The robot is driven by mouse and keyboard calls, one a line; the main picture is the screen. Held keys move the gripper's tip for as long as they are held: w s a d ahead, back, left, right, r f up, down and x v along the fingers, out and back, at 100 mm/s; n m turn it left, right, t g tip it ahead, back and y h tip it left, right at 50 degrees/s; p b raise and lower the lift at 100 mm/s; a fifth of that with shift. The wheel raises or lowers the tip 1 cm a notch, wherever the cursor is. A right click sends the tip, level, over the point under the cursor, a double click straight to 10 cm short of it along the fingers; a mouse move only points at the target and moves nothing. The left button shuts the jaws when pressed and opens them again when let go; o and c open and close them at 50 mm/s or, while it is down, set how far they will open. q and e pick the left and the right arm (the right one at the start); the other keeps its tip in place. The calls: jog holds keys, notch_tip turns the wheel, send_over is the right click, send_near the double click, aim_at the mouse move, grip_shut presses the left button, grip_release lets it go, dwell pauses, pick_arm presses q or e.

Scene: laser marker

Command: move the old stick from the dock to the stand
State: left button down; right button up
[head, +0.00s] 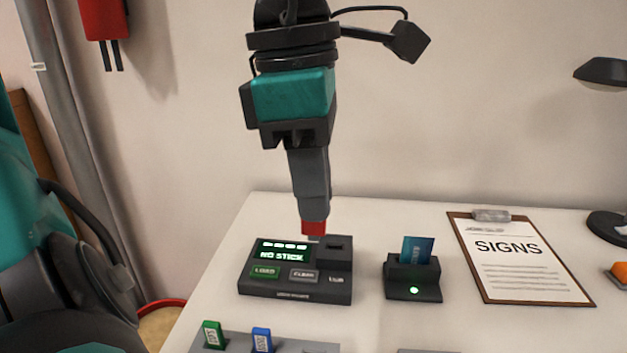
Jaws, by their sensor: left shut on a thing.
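A grey stand (290,346) is cut off by the bottom edge. It holds a green stick (212,334) and a blue stick (262,340), both upright. My right gripper is not in view.
A black card reader (413,282) with a blue card (417,250) and a lit green light stands right of the dock. A clipboard (520,262) headed "SIGNS" lies further right. A lamp (606,225) stands at the right edge. White table (365,325) is bare between dock and reader.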

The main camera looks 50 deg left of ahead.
aim_at(314, 232)
pick_arm(q)
jog(key=shift+f, duration=0.35)
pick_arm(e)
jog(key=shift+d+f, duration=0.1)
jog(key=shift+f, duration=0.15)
pick_arm(q)
jog(key=shift+f+b, duration=0.75)
jog(key=shift+b, duration=0.15)
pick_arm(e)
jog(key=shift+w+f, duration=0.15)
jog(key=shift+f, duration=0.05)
pick_arm(q)
jog(key=shift+f+b, duration=0.7)
jog(key=shift+f, duration=0.1)
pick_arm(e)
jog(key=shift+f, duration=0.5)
pick_arm(q)
jog(key=shift+f+b, duration=0.35)
jog(key=shift+f, duration=0.05)
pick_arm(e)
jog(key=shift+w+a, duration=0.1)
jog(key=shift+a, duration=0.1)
pick_arm(q)
jog(key=shift+f+b, duration=0.55)
jog(key=shift+f, duration=0.1)
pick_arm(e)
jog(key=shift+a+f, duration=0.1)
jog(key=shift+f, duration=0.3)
